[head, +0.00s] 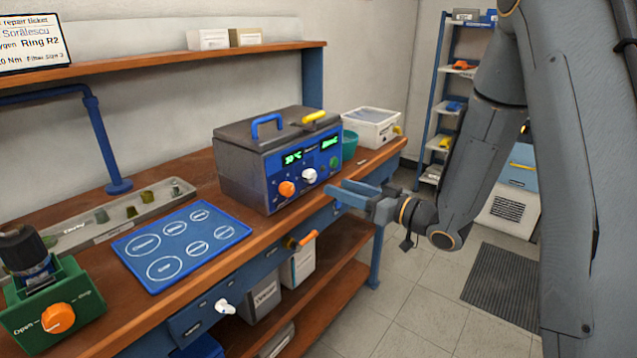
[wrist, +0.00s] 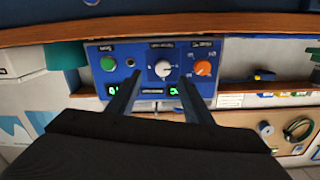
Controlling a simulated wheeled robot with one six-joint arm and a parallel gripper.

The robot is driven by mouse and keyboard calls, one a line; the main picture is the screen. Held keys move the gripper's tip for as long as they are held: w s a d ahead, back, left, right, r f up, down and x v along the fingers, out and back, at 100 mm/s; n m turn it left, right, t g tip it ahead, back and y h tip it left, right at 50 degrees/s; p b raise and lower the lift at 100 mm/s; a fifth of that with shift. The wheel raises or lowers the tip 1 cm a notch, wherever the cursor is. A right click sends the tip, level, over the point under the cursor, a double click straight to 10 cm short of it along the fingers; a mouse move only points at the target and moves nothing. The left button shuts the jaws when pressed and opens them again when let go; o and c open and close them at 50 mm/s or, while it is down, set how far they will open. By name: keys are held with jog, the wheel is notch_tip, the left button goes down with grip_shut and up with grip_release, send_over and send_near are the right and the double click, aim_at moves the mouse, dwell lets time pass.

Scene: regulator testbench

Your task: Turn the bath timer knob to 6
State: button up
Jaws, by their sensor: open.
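The bath unit (head: 245,180) is a grey box with a blue front panel on the bench. Its panel has an orange knob (head: 287,188) and a white knob (head: 309,176) below two green displays. In the wrist view the panel appears inverted, with the white knob (wrist: 162,69) at the middle and the orange knob (wrist: 203,67) to its right. The knob labels are too small to read surely. My gripper (head: 350,194) is open and empty, in front of the panel and apart from it. In the wrist view its fingers (wrist: 158,82) point toward the white knob.
A green button (wrist: 108,63) is on the panel. The lid has a blue handle (head: 266,124) and a yellow-tipped item (head: 314,116). A teal bowl (head: 349,145) and a white bin (head: 371,128) stand to the right. An orange-handled valve (head: 300,240) projects below the bench edge.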

aim_at(313, 178)
jog(key=shift+y, duration=0.3)
jog(key=p+x, duration=0.1)
jog(key=x, duration=0.6)
jog(key=shift+w+a+r, duration=0.1)
jog(key=shift+a+r, duration=0.05)
jog(key=shift+a, duration=0.3)
jog(key=c, duration=1.1)
